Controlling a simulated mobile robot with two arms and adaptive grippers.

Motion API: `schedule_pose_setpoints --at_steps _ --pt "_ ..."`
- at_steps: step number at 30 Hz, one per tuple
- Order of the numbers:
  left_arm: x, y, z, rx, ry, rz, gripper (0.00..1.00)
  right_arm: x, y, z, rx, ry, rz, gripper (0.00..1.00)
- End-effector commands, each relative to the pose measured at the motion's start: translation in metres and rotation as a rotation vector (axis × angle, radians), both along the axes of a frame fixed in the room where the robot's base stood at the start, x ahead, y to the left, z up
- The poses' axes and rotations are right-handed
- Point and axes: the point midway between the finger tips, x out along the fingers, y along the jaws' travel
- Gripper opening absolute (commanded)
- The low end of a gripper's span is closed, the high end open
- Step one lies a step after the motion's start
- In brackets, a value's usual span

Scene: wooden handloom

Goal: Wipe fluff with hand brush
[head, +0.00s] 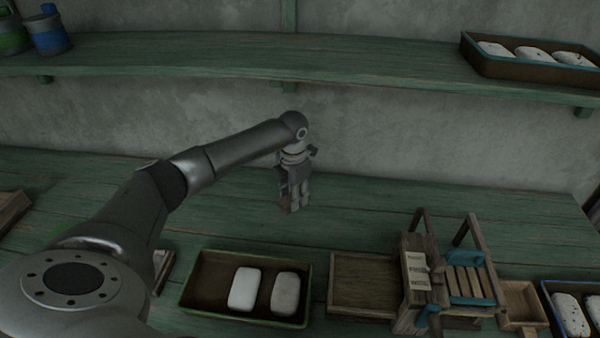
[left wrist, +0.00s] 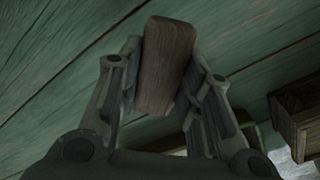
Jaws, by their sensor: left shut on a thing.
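My left gripper (head: 294,203) reaches over the middle of the green table in the head view, pointing down. In the left wrist view, my left gripper (left wrist: 168,95) is shut on a brown wooden block (left wrist: 168,60), which looks like the back of the hand brush. Its bristles are hidden. The wooden handloom (head: 446,285), with blue parts, stands at the front right, apart from the gripper. I cannot make out any loose fluff. My right gripper is not in view.
A green-edged tray (head: 205,308) holds two pale blocks at the front. A shallow wooden tray (head: 365,283) and a small wooden box (head: 521,300) flank the loom. A blue-edged tray (head: 551,309) is far right. A shelf (head: 200,55) runs above. The table's back middle is clear.

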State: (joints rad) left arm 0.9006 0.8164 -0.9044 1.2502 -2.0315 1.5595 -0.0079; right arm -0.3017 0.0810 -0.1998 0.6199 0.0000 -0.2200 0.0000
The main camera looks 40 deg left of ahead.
Motion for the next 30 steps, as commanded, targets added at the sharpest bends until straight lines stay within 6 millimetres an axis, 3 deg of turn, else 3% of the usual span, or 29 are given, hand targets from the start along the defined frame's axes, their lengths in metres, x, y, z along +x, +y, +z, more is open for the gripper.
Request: schedule_pose_setpoints --at_steps 12,30 --pt "-0.002 0.013 0.036 0.001 -0.001 0.006 0.11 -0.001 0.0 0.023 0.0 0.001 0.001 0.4" --pt "-0.002 0.013 0.036 0.0 -0.001 0.005 0.11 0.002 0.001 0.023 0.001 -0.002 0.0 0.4"
